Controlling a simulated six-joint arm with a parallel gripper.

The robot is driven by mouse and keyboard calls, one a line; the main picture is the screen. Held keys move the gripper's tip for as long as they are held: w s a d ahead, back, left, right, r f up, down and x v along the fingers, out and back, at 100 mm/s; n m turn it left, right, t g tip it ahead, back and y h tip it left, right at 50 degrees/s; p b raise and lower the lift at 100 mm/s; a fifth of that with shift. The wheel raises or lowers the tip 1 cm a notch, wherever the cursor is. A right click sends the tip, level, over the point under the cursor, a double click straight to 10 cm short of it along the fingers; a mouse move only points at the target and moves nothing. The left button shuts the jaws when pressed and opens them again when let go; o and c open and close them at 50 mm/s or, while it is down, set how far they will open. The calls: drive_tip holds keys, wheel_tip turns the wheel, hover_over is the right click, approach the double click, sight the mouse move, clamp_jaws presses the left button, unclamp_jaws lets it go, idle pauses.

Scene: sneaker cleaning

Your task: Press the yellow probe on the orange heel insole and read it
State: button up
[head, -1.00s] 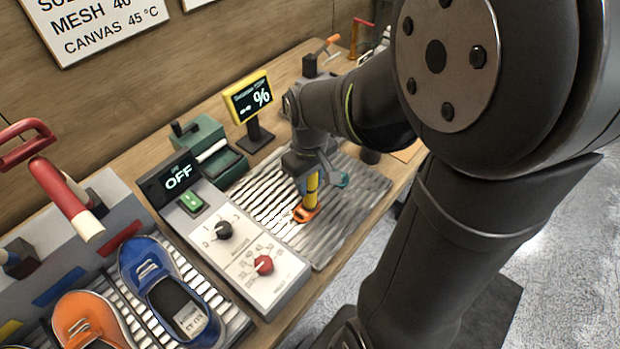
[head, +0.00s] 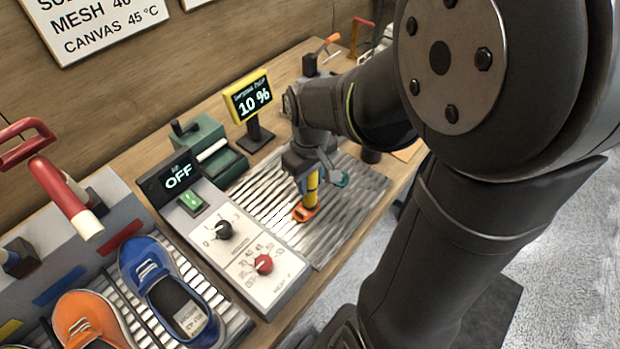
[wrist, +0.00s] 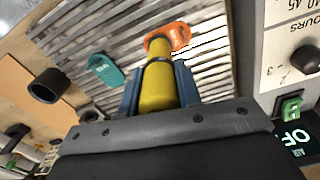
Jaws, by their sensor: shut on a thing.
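My gripper (head: 311,172) is shut on the yellow probe (head: 311,190) and holds it upright over the ribbed metal tray. In the wrist view the probe (wrist: 158,85) sits between the blue-grey fingers. The probe's lower end meets the orange heel insole (head: 304,214), which lies flat on the ribs; the insole also shows in the wrist view (wrist: 176,37). The probe hides the exact contact point. The yellow-framed meter (head: 250,97) on its stand reads "10 %". A teal insole (wrist: 106,69) lies on the same tray, partly behind my gripper in the head view.
A control box (head: 230,235) with knobs and an "OFF" display stands left of the ribbed tray (head: 340,232). Blue (head: 170,290) and orange (head: 88,318) sneakers sit on a slatted rack at lower left. A green device (head: 205,145) stands behind. The tray's front is bare.

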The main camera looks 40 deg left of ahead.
drive_tip(key=shift+r, duration=3.35)
drive_tip(key=w+d+f+m, duration=0.3)
drive_tip(key=w+d+m, duration=0.15)
drive_tip(key=w, duration=0.45)
drive_tip(key=w+d+f+m, duration=0.2)
drive_tip(key=w+d+m, duration=0.25)
drive_tip(key=w, duration=0.35)
drive_tip(key=w+d+f+m, duration=0.3)
drive_tip(key=w+d+m, duration=0.15)
drive_tip(key=w, duration=0.45)
drive_tip(key=w+d+f+m, duration=0.1)
drive_tip(key=d+f, duration=0.6)
drive_tip(key=d, duration=0.1)
drive_tip(key=w+d+f+m, duration=0.1)
drive_tip(key=w+d+f, duration=0.1)
drive_tip(key=d+f, duration=0.6)
drive_tip(key=shift+w+d+f+m, duration=0.25)
drive_tip(key=shift+d+m, duration=0.1)
drive_tip(key=shift+d, duration=0.3)
